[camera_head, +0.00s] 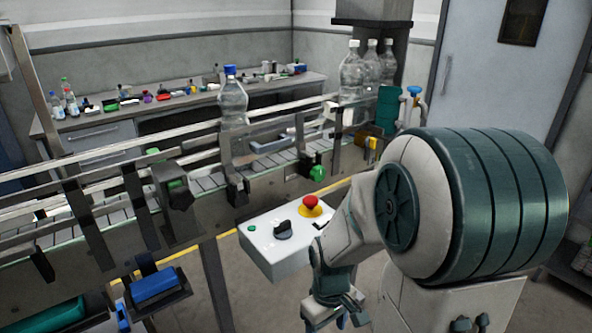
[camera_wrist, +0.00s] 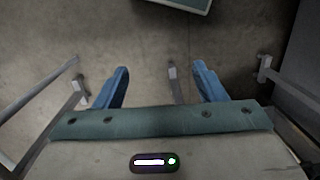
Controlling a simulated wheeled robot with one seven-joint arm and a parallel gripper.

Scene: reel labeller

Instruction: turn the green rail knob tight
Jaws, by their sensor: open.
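A green rail knob (camera_head: 317,172) sits on the near side of the conveyor's guide rail, right of the middle in the head view. Another green knob-like part (camera_head: 175,184) shows on a dark bracket further left along the rail. I cannot tell from the pictures which of them is meant. My gripper (camera_head: 340,318) hangs low at the bottom of the head view, below the control box and well apart from both knobs. In the wrist view my gripper (camera_wrist: 162,70) is open, its two blue fingers spread over bare floor with nothing between them. No knob shows in the wrist view.
A white control box (camera_head: 265,245) with a red button (camera_head: 311,202) stands between my gripper and the conveyor (camera_head: 110,215). A bottle (camera_head: 232,105) stands on the conveyor. A cluttered bench (camera_head: 95,135) is behind.

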